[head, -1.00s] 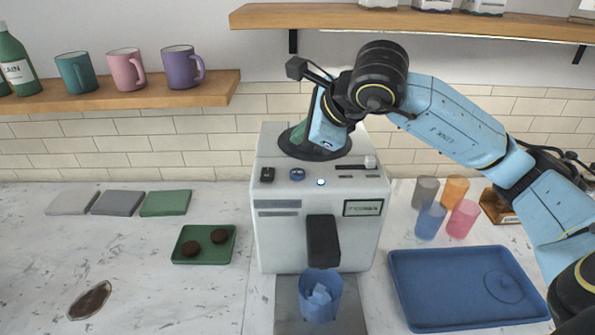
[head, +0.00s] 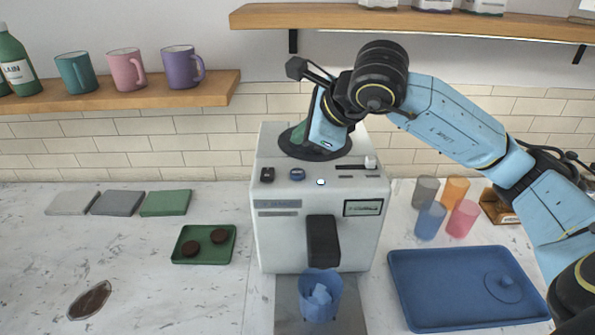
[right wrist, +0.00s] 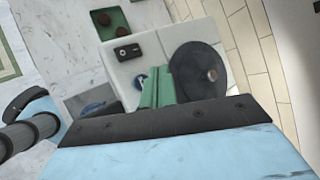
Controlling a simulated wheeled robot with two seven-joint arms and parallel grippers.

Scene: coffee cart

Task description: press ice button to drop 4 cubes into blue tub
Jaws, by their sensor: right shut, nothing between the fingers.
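The white ice machine (head: 275,245) stands at the middle of the counter, with a black round lid, a blue knob (head: 297,174) and a small white round button (head: 321,181) on top. The blue tub (head: 309,308) stands upright below its dark spout (head: 323,240). Pale ice cubes (head: 320,294) lie inside; I cannot tell how many. My right gripper (head: 299,137) is over the machine's top near the lid, apart from the white button. Its green fingers (right wrist: 158,86) are shut and empty in the right wrist view. My left gripper is out of view.
A blue tray (head: 440,290) and several coloured cups (head: 461,219) are at the right. A green tray (head: 188,255) with two dark round pieces and several flat squares (head: 118,203) are at the left. Shelves with mugs (head: 126,70) hang behind.

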